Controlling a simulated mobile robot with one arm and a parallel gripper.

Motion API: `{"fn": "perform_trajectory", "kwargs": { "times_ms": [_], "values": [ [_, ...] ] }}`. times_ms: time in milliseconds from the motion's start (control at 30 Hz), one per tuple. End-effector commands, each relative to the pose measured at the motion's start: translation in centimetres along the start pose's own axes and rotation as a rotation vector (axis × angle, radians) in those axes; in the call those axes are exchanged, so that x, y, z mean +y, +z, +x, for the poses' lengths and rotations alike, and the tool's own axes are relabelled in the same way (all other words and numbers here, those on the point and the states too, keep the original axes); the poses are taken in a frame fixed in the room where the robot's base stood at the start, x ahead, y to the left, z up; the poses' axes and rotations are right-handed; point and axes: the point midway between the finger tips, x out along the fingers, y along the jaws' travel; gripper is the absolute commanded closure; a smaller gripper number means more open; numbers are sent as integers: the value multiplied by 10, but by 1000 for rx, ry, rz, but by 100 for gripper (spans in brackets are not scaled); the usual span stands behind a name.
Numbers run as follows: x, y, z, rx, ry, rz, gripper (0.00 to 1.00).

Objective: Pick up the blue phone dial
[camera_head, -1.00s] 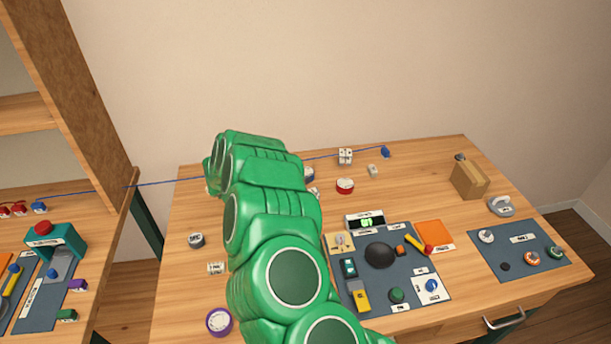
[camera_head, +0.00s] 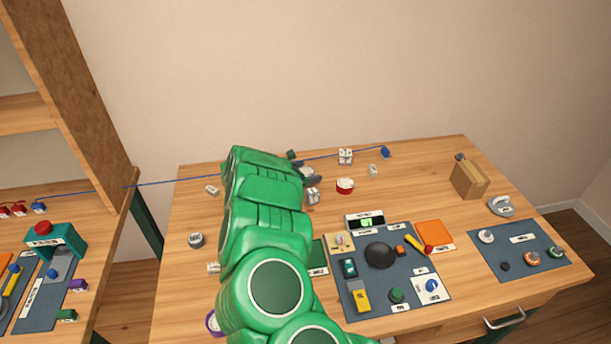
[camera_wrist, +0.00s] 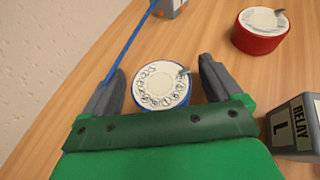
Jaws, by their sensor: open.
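The blue phone dial (camera_wrist: 161,87) lies on the wooden table, a blue round base with a white numbered face and a small metal finger stop. In the wrist view it sits between the two dark fingers of my gripper (camera_wrist: 162,72), with a finger on each side and visible gaps to both. My gripper is open and low over the table. In the head view my gripper (camera_head: 305,168) is at the back left of the table, and my green arm and fingers hide most of the dial.
A red dial (camera_wrist: 262,32) stands to the right, also in the head view (camera_head: 345,186). A box marked RELAY (camera_wrist: 296,124) is close by my right finger. A blue cord (camera_wrist: 130,42) runs past the left finger. Dark mats (camera_head: 380,285) with parts lie nearer the front.

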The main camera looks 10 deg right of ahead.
Motion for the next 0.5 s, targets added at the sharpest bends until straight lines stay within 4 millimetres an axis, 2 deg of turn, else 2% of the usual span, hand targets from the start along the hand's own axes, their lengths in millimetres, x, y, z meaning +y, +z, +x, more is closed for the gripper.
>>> {"fn": "perform_trajectory", "kwargs": {
  "times_ms": [67,433,500],
  "values": [
    [0,0,0,0,0,0,11],
    [0,0,0,0,-1,1,67],
    [0,0,0,0,-1,1,69]
  ]
}}
